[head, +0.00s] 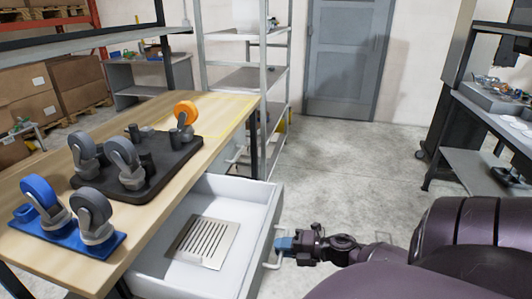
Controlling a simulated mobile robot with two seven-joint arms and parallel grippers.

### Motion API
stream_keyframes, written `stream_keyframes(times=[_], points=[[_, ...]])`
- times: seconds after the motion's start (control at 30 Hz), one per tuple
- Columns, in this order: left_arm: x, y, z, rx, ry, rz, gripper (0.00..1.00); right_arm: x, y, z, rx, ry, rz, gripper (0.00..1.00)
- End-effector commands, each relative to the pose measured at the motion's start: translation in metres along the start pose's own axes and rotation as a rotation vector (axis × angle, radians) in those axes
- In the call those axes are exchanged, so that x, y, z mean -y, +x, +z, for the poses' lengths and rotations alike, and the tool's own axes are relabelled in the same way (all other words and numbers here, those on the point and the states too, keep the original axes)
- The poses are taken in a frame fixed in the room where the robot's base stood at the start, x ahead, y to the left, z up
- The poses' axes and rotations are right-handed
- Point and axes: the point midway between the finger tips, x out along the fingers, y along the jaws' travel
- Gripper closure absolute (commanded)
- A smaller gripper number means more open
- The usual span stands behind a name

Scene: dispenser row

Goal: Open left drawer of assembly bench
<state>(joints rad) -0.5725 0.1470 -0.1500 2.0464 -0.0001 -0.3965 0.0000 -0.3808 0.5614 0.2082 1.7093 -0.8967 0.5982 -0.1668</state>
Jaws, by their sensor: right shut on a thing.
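The assembly bench (165,115) has a light wooden top and stands at the left. Its drawer (262,215), white-grey, is pulled out from under the top, with its inside in view. A slotted metal plate (205,243) lies on the drawer floor. My right gripper (284,244) is at the drawer front, shut on the pale bar handle (272,263). The fingertips hide part of the handle. My left gripper is out of view.
A black tray (150,168) with casters and a blue plate (68,238) with casters sit on the bench. A metal shelf rack (265,80) stands behind. The floor (345,165) ahead is clear. Another workbench (480,115) stands at the right.

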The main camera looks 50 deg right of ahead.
Motion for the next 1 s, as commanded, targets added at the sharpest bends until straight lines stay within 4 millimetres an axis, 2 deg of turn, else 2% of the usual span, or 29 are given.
stream_keyframes(times=[0.2, 0.6, 0.63, 0.77, 0.8, 1.0], points=[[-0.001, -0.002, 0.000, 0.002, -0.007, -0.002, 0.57, 0.002, -0.014, 0.001, 0.001, -0.001, 0.001, 1.00], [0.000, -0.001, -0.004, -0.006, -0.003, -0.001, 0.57, 0.003, -0.016, 0.001, 0.001, -0.001, 0.001, 1.00], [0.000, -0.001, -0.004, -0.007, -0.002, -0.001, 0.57, 0.003, -0.016, 0.001, 0.001, -0.001, 0.001, 0.84], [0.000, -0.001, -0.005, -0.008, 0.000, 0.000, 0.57, 0.003, -0.016, 0.001, 0.001, 0.000, 0.001, 0.64], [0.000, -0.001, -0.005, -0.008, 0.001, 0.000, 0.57, 0.003, -0.016, 0.001, 0.000, 0.000, 0.001, 0.61], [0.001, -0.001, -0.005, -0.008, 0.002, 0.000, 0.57, 0.003, -0.016, 0.000, 0.000, 0.000, 0.001, 0.61]])
